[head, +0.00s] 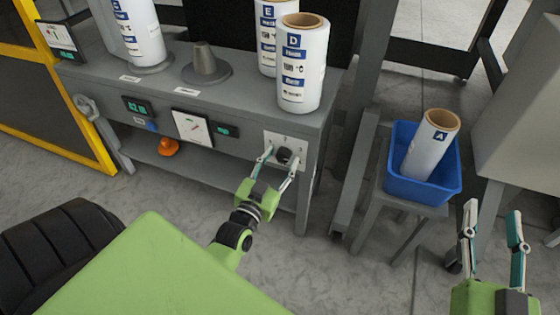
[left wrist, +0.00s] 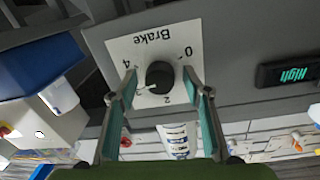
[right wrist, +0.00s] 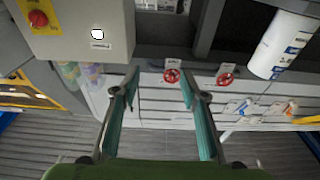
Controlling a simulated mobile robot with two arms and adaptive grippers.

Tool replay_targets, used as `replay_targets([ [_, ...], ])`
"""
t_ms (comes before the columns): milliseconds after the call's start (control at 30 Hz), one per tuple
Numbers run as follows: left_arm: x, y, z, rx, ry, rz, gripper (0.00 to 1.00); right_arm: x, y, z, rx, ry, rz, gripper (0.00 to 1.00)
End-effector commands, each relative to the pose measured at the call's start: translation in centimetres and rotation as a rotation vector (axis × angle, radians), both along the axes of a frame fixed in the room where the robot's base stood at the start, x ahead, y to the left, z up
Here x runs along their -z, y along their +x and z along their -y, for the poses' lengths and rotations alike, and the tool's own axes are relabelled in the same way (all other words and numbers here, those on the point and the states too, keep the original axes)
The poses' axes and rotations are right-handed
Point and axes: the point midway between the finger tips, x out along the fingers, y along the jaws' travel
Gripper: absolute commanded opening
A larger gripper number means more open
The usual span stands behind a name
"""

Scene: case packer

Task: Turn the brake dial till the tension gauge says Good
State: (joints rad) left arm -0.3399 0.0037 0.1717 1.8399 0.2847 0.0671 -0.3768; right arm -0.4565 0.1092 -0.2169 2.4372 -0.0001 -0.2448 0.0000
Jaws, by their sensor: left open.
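The black brake dial (head: 284,155) sits on a white plate on the front of the grey bench. In the left wrist view the dial (left wrist: 159,76) shows upside down, under the word Brake, with marks 0, 2 and 4; its white pointer line lies near the 4 side. My left gripper (head: 277,160) is open, with its fingertips on either side of the dial; I cannot tell whether they touch it. A small display (left wrist: 288,72) beside the plate reads High in green. A needle gauge (head: 192,127) is on the bench front. My right gripper (head: 493,222) is open and empty at the right.
Labelled white rolls, including roll D (head: 302,65), stand on the bench top beside an empty grey spindle (head: 205,66). A blue bin (head: 424,190) holding roll A (head: 430,146) stands on a stool to the right. An orange object (head: 168,147) lies on the lower shelf.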

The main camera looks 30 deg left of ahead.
Motion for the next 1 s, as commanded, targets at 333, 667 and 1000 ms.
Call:
replay_targets([
  [333,0.0,0.0,0.0,0.000,0.000,0.000,0.06,0.0,0.0,0.0,0.000,0.000,-0.001,0.40],
  [667,-0.2,0.0,0.0,0.000,-0.052,0.011,0.06,3.2,0.1,0.4,0.009,-0.040,-0.154,0.40],
  [1000,-0.2,0.0,0.0,0.000,-0.179,0.041,0.06,10.5,-2.0,2.0,0.031,-0.125,-0.495,0.40],
])
